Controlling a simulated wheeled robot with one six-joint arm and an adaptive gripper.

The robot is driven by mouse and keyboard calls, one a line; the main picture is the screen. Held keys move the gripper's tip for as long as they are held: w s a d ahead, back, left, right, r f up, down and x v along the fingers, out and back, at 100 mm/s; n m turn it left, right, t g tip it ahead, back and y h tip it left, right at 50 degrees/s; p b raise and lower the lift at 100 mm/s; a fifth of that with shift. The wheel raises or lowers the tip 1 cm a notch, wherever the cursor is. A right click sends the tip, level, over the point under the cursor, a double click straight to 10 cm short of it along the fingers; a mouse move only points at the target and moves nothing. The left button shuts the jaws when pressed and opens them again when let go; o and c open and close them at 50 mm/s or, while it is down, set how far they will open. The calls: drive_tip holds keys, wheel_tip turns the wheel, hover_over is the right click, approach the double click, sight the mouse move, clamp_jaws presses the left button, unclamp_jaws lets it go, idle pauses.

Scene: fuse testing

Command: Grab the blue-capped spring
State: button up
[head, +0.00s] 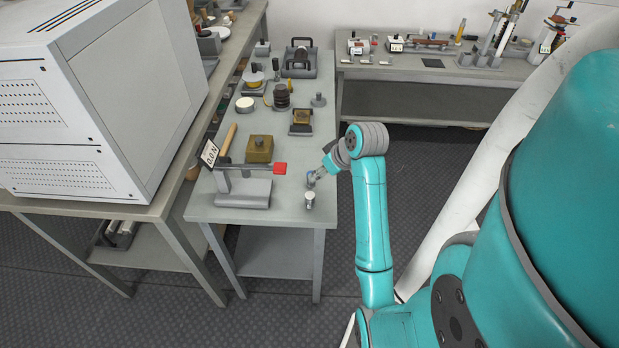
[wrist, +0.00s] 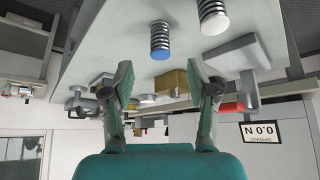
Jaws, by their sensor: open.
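The blue-capped spring (wrist: 160,41) is a dark coil with a blue end disc, standing on the grey table in the wrist view. It lies between the lines of my fingers and beyond their tips. My gripper (wrist: 161,82) is open and empty, its two fingers spread wide. In the head view my gripper (head: 318,176) is low over the right edge of the table, close to the blue-capped spring (head: 310,175), which it partly hides. Whether they touch cannot be told.
A white-capped spring (wrist: 213,18) stands close beside the blue one. A grey stand with a red block (head: 280,168) is to the left, with a brass-coloured box (head: 260,148) behind it. Several other items crowd the table (head: 208,208) farther back.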

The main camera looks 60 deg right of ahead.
drive_tip(key=shift+x, duration=4.2)
drive_tip(key=shift+w+r, duration=0.1)
drive_tip(key=shift+w, duration=0.05)
drive_tip(key=c, duration=1)
